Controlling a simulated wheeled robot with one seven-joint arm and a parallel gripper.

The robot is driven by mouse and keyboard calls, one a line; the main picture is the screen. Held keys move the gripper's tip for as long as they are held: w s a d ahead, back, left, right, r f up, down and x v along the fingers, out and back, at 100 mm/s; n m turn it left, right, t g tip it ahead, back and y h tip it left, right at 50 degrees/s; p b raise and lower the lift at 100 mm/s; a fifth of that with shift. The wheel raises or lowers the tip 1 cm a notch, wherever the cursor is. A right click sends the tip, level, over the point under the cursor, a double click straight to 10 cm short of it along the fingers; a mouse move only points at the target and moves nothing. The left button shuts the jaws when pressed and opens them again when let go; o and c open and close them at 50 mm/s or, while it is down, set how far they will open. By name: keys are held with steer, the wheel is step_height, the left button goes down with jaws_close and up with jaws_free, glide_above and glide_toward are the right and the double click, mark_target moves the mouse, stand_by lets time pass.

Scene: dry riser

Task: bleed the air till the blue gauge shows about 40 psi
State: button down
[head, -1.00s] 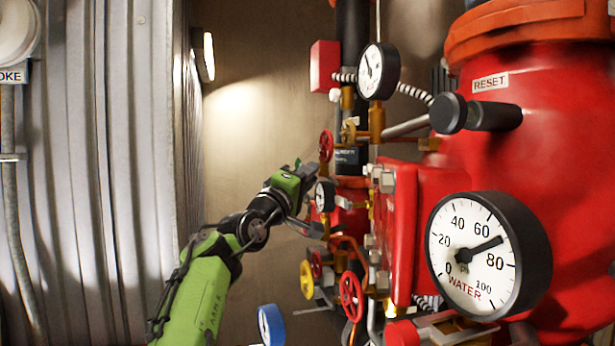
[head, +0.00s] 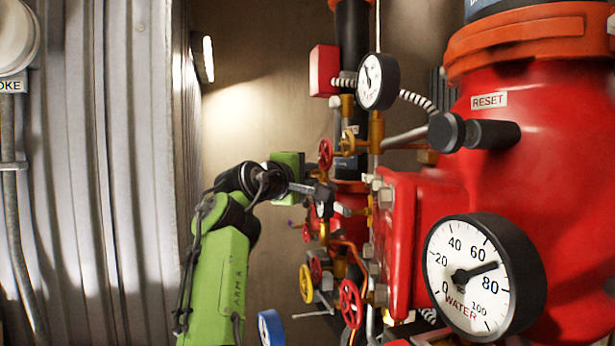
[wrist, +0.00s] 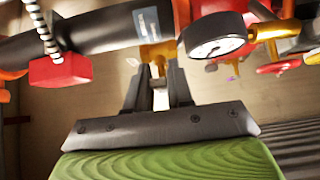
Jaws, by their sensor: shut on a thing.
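The blue-rimmed gauge (head: 270,327) is at the bottom of the head view, turned nearly edge-on and cut off, so I cannot read it. My gripper (head: 322,192) is at the pipework below a small red handwheel (head: 326,153). In the wrist view my two dark fingers (wrist: 158,76) stand on both sides of a brass fitting (wrist: 155,52) with a pale part below it. They are shut on this fitting, but its exact shape is unclear. A small dark-rimmed gauge (wrist: 215,38) is just right of the fingers.
A large WATER gauge (head: 470,272) reads a little over 70. A black-rimmed gauge (head: 376,82) hangs above my gripper. The red valve body (head: 545,150) fills the right. Yellow (head: 306,284) and red (head: 350,303) handwheels sit below. Corrugated wall (head: 95,170) is left.

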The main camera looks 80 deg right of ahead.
stand_by(0.5)
steer(key=c, duration=1.4)
jaws_free()
steer(key=shift+o, duration=0.2)
steer(key=b+v, duration=0.7)
steer(key=v, duration=0.8)
steer(key=shift+a, duration=0.35)
